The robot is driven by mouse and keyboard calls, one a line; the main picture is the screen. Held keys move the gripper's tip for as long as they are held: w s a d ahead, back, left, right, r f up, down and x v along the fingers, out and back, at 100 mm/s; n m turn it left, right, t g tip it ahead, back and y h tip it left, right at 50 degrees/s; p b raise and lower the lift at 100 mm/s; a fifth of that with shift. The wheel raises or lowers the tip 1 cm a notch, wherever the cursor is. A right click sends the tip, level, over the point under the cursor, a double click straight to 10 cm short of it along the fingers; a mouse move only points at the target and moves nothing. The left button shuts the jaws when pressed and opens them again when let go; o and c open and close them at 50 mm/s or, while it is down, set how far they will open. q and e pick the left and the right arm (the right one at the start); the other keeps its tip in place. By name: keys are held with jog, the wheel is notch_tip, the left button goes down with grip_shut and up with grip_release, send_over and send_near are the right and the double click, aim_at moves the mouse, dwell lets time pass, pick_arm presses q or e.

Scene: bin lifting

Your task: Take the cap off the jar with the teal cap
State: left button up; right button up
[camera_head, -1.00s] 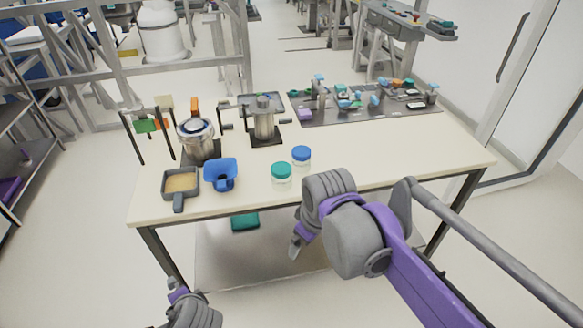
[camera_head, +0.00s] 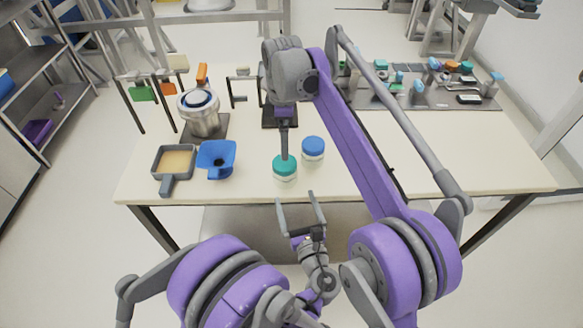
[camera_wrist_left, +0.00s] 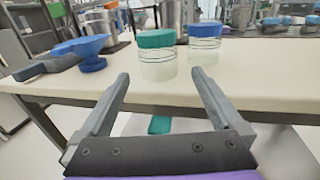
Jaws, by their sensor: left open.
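The jar with the teal cap (camera_head: 285,168) stands upright near the table's front edge, cap on; it also shows in the left wrist view (camera_wrist_left: 157,55). A second jar with a blue cap (camera_head: 313,148) stands just right of and behind it. My left gripper (camera_head: 300,199) is open and empty, in front of the teal-capped jar and apart from it. In the left wrist view its fingers (camera_wrist_left: 160,76) point at that jar.
Left of the jars are a blue funnel-like holder (camera_head: 216,160) and a square pan (camera_head: 174,163) of tan material. A metal pot (camera_head: 201,115) stands behind. A grey tray of parts (camera_head: 430,90) lies at the back right. The table's (camera_head: 430,160) right front is clear.

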aim_at(288, 181)
pick_arm(q)
jog(key=x, duration=1)
jog(key=shift+w+a, duration=0.15)
jog(key=shift+a, duration=0.1)
grip_shut()
